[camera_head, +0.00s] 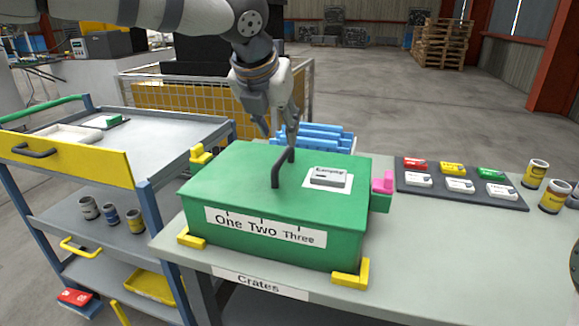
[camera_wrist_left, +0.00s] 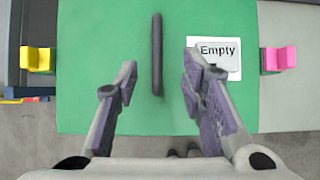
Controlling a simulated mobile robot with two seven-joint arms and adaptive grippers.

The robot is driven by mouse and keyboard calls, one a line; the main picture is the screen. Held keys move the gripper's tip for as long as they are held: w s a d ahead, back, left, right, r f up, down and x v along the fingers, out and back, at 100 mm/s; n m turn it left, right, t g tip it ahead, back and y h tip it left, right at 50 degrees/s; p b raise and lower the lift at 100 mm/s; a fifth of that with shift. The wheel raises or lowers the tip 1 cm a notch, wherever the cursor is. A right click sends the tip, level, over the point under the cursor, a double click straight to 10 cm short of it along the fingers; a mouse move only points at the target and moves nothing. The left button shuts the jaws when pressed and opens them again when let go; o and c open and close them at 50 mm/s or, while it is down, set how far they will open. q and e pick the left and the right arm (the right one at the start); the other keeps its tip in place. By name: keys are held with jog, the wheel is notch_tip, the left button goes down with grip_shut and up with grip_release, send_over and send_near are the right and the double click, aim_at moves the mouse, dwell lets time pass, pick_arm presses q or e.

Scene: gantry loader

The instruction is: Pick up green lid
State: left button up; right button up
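The green lid (camera_head: 250,175) covers a green crate (camera_head: 262,243) on the grey table, with a dark bar handle (camera_head: 277,172) standing on its top. A white card marked "Empty" (camera_head: 329,179) lies on the lid right of the handle. My left gripper (camera_head: 281,138) is above the lid at the handle, pointing down. In the left wrist view the open left gripper (camera_wrist_left: 160,85) has its two fingers on either side of the handle (camera_wrist_left: 157,55), apart from it. The lid also fills the middle of that view (camera_wrist_left: 100,40). My right gripper is not in view.
A blue rack (camera_head: 320,137) stands behind the crate. Yellow corner brackets (camera_head: 350,276) and a pink block (camera_head: 382,183) sit around it. A dark board with coloured blocks (camera_head: 460,188) and yellow cans (camera_head: 536,174) are at right. A cart (camera_head: 75,160) stands at left.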

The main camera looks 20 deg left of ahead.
aim_at(283, 154)
pick_arm(q)
jog(key=x, duration=0.4)
jog(key=shift+s+f, duration=0.2)
jog(key=shift+f, duration=0.35)
jog(key=b+x, duration=0.1)
jog(key=x, duration=0.4)
jog(key=shift+w+a+f, duration=0.1)
jog(key=shift+w+a, duration=0.05)
grip_shut()
